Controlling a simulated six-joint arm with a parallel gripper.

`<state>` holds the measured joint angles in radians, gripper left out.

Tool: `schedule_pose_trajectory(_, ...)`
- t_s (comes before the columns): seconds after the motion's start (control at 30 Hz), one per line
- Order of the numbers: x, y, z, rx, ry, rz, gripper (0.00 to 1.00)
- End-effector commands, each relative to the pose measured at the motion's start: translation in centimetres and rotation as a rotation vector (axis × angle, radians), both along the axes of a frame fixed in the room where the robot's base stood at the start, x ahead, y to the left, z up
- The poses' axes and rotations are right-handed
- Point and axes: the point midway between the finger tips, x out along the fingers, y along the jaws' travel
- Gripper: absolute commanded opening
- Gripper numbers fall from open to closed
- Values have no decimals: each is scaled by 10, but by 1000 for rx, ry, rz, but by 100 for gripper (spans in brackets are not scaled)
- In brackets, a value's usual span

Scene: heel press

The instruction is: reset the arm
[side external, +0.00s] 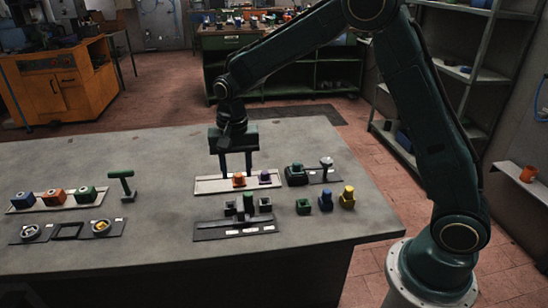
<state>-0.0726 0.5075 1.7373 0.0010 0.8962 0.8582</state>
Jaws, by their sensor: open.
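My gripper (236,170) points down over the grey table (130,160), with its two fingers spread apart. Its fingertips are close above or behind a pale strip (210,184) at the middle of the table. An orange part (239,179) stands on that strip, between or just in front of the fingers as seen here. A purple part (264,177) stands on the strip to the right of the fingers. I see nothing held in the gripper. Whether the fingertips touch the strip cannot be told from this view.
A dark fixture plate (210,232) with grey blocks lies in front. Green (303,206), blue (325,200) and yellow (347,197) parts stand right of it. A green T-handle (122,181) stands left, beside a tray (25,206) of coloured blocks. The table's back left is clear.

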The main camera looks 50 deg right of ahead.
Motion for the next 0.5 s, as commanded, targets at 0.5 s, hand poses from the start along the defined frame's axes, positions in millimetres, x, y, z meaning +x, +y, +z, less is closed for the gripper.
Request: schedule_pose_trajectory(0.5, -5, -1, 11, 1, -15, 20, 42)
